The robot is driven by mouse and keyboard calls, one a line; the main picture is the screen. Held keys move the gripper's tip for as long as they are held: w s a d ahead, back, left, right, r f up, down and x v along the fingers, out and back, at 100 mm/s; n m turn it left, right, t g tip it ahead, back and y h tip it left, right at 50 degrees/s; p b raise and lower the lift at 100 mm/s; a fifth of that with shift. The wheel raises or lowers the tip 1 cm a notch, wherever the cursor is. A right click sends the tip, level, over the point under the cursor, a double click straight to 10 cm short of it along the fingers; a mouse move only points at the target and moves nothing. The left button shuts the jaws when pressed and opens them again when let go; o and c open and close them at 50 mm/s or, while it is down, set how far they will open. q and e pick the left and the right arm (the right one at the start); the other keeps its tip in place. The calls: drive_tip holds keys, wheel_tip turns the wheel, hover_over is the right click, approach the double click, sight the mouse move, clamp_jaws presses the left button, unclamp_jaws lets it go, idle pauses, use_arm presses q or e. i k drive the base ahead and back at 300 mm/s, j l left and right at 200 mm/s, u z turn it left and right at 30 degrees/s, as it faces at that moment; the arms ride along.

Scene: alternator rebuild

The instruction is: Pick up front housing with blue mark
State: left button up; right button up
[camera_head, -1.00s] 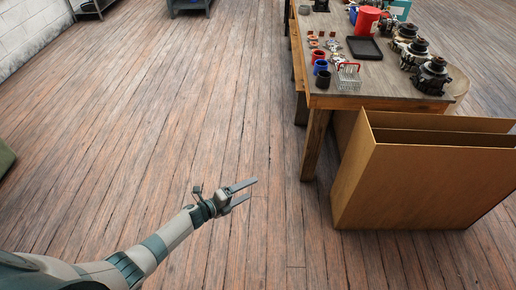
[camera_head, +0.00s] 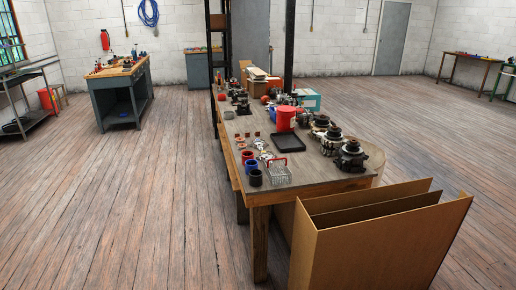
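A wooden workbench (camera_head: 215,207) stands in the middle of the view, with alternator parts on its top. Several dark metal assemblies, the nearest at the front right (camera_head: 351,157), stand along the right side of the bench. Small silvery parts (camera_head: 262,146) lie near its left edge. I cannot make out a front housing with a blue mark at this size. Neither of my grippers is in view.
A large open cardboard box (camera_head: 375,245) stands on the floor against the bench's near right end. On the bench are a black tray (camera_head: 288,142), a red container (camera_head: 286,118), a wire basket (camera_head: 279,173) and a blue cup (camera_head: 251,166).

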sight(259, 143)
drive_tip(key=i+j+z, duration=0.15)
drive_tip(key=i, duration=0.25)
drive_tip(key=i+j+z, duration=0.15)
drive_tip(key=i+j, duration=0.2)
drive_tip(key=i+j+z, duration=0.15)
drive_tip(key=i+j, duration=0.2)
drive_tip(key=i+j+z, duration=0.15)
drive_tip(key=i+j, duration=0.2)
drive_tip(key=j, duration=0.15)
drive_tip(key=i+j+z, duration=0.15)
drive_tip(key=i+j, duration=0.2)
drive_tip(key=i+j+z, duration=0.15)
drive_tip(key=j, duration=0.4)
drive_tip(key=i+j+z, duration=0.15)
drive_tip(key=i+j, duration=0.25)
drive_tip(key=j, duration=0.1)
